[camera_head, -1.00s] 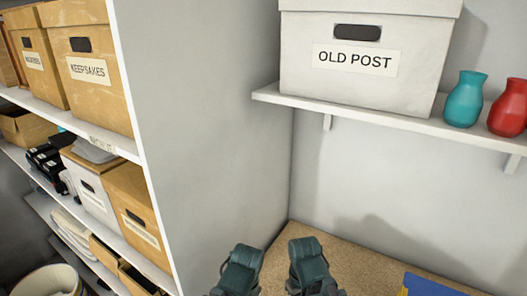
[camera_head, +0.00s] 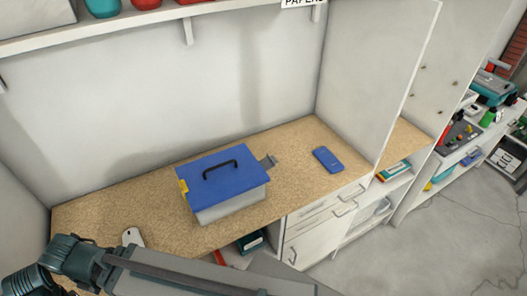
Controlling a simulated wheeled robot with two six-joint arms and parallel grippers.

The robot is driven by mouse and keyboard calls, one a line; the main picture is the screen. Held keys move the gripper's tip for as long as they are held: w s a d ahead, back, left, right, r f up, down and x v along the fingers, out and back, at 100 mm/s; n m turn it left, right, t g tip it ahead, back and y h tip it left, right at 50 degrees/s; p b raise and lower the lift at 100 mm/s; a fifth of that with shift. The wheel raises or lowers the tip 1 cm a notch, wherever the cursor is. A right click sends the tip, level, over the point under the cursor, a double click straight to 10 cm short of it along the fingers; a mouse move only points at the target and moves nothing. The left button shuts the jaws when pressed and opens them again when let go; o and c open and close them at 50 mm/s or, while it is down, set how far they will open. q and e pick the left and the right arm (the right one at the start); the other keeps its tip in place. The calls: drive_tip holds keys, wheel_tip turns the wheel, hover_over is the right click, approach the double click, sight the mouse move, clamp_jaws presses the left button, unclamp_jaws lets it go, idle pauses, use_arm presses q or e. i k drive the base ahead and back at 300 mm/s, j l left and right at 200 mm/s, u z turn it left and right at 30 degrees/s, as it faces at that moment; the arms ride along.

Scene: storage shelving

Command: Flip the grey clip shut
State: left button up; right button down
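A box with a blue lid (camera_head: 220,166) and a pale grey body (camera_head: 232,205) stands on the tan worktop. The lid has a black handle and sits down on the body. The grey clip (camera_head: 270,160) is at the box's right end and sticks outward from the lid's edge, swung open. A yellow clip (camera_head: 183,186) is at the left end and lies close against the box. One of my arms crosses the bottom left, in front of the worktop. Neither gripper shows, and nothing of mine touches the box.
A flat blue item (camera_head: 327,159) lies on the worktop (camera_head: 290,140) right of the box. A small white item (camera_head: 132,237) lies front left. A tall white panel (camera_head: 375,80) bounds the right side. Drawers (camera_head: 325,220) are below. The worktop around the box is mostly clear.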

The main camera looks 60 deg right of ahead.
sight(268, 163)
drive_tip(key=k+l+z, duration=0.2)
drive_tip(key=l+z, duration=0.15)
drive_tip(key=l, duration=0.25)
drive_tip(key=k+l+z, duration=0.1)
drive_tip(key=l+z, duration=0.25)
drive_tip(key=l, duration=0.3)
drive_tip(key=l+z, duration=0.3)
drive_tip(key=l, duration=0.35)
drive_tip(key=l+z, duration=0.45)
drive_tip(key=l, duration=0.85)
drive_tip(key=k, duration=0.05)
